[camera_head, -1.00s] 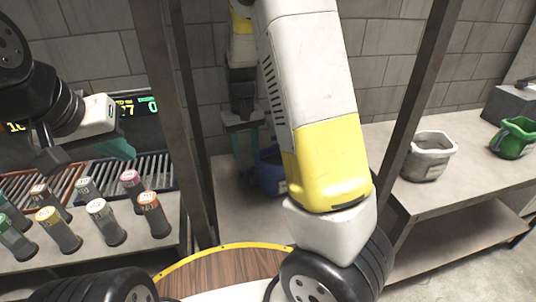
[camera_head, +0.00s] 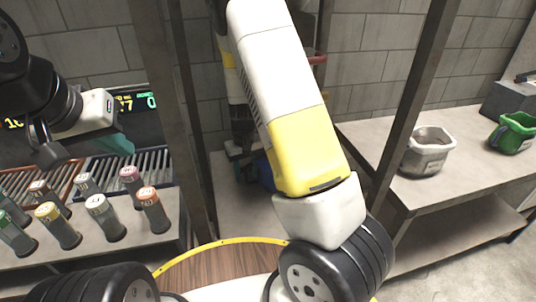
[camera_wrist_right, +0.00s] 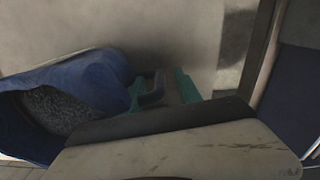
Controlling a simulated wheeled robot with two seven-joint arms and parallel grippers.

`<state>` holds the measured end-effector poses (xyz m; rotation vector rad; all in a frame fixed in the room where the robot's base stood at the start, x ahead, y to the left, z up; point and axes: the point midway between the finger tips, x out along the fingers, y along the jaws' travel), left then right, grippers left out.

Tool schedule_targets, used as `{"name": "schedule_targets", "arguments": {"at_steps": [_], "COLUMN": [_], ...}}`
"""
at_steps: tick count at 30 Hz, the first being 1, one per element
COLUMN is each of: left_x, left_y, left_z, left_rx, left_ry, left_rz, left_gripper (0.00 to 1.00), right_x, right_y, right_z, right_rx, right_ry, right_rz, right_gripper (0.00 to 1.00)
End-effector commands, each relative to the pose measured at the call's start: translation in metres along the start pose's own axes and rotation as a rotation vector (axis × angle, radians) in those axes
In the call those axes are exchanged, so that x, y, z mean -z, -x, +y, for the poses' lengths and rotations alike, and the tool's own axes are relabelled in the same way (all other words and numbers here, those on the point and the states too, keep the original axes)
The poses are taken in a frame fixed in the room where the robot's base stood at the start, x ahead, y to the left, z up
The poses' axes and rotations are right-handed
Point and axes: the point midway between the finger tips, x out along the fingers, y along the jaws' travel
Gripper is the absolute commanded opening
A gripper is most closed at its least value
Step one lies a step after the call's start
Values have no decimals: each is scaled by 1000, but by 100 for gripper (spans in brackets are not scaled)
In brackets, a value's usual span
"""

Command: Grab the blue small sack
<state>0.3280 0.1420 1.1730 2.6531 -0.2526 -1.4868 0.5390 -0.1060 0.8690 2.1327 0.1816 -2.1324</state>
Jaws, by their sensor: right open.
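The blue sack (camera_head: 263,172) stands on the shelf behind my right arm, which covers most of it in the head view. In the right wrist view the sack (camera_wrist_right: 95,85) lies at the left, its open mouth showing grey grainy contents. My right gripper (camera_wrist_right: 161,90) is open, its teal fingers apart beside the sack's right side. A dark, curved, handle-like piece shows between the fingers; I cannot tell whether they touch it. My left gripper (camera_head: 117,143) is at the left, above the roller rack and away from the sack; its opening is unclear.
Several capped tubes (camera_head: 107,215) stand on the left bench. A grey sack (camera_head: 428,152) and a green sack (camera_head: 514,133) sit on the right table (camera_head: 400,195). Dark metal posts (camera_head: 408,90) stand either side of my right arm.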

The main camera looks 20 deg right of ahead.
Motion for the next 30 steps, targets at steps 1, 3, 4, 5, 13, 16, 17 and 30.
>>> {"name": "schedule_targets", "arguments": {"at_steps": [1,3,4,5,13,16,17,30], "left_x": [0,0,0,0,0,0,0,0], "left_y": [0,0,0,0,0,0,0,0], "left_z": [0,0,0,0,0,0,0,0], "left_rx": [0,0,0,0,0,0,0,0], "left_ry": [0,0,0,0,0,0,0,0], "left_rz": [0,0,0,0,0,0,0,0], "left_gripper": [0,0,0,0,0,0,0,0], "right_x": [0,0,0,0,0,0,0,0], "right_y": [0,0,0,0,0,1,1,1], "right_z": [0,0,0,0,0,0,0,0], "right_rx": [0,0,0,0,0,0,0,0], "right_ry": [0,0,0,0,0,0,0,0], "right_rz": [0,0,0,0,0,0,0,0], "right_gripper": [42,42,42,36,0,0,0,0]}}
